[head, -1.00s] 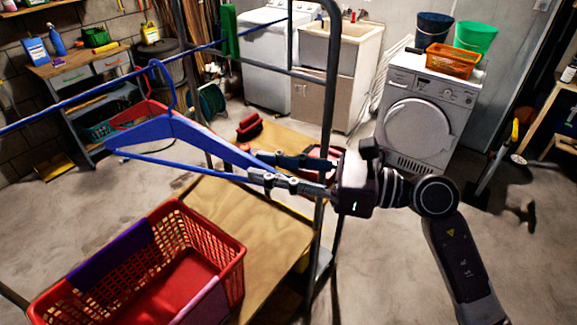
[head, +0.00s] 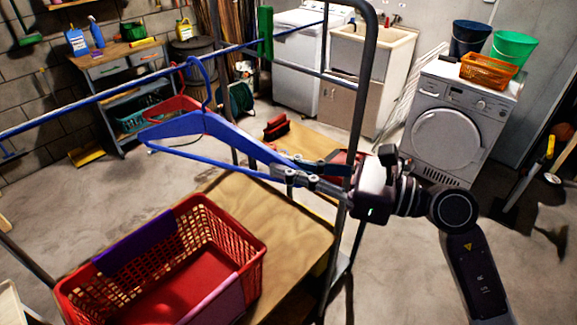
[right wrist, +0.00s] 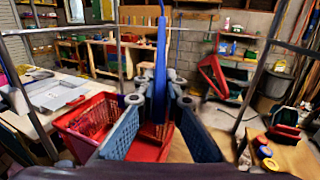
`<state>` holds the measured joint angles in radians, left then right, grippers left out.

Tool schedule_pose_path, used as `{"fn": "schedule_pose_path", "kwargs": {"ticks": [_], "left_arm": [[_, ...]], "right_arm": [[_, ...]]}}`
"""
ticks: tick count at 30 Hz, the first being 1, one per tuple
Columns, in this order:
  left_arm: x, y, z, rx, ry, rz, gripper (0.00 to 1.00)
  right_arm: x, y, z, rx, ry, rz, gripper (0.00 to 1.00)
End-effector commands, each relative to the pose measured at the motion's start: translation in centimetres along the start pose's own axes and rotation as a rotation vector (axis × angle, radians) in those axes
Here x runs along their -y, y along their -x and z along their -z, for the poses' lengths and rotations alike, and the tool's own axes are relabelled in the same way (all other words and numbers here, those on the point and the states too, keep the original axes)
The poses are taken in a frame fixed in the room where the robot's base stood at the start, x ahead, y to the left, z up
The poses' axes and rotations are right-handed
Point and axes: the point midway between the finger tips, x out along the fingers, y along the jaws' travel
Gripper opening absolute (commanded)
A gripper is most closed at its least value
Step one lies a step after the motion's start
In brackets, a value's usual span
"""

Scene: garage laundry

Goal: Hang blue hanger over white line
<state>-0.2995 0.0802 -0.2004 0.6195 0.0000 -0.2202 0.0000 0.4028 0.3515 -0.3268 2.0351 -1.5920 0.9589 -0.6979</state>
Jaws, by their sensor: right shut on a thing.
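The blue hanger (head: 205,128) is held out sideways in the head view, hook up, its long arm toward my right gripper (head: 290,172). That gripper is shut on the hanger's right end. In the right wrist view the hanger (right wrist: 160,70) shows edge-on between the fingers. Its hook overlaps a thin bluish line (head: 100,98) crossing the head view; I cannot tell whether it is over the line or in front of it. No line looks clearly white. My left gripper is not in view.
A grey metal frame upright (head: 357,110) stands close to my right gripper. A red basket (head: 255,262) sits below on a wooden board (head: 295,225). A red hanger-like shape (head: 165,106) shows behind the blue hanger. The washer (head: 445,130) and sink (head: 365,50) stand farther back.

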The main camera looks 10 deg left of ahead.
Motion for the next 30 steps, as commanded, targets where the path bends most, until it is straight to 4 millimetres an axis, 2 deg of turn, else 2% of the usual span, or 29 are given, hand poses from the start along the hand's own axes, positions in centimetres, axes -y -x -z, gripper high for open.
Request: {"fn": "schedule_pose_path", "kwargs": {"ticks": [21,30], "left_arm": [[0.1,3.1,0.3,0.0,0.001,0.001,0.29],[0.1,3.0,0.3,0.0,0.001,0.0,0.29]], "right_arm": [[0.0,0.0,-4.5,0.001,0.001,0.001,0.0],[0.0,0.0,-4.6,0.001,0.0,0.0,0.0]]}}
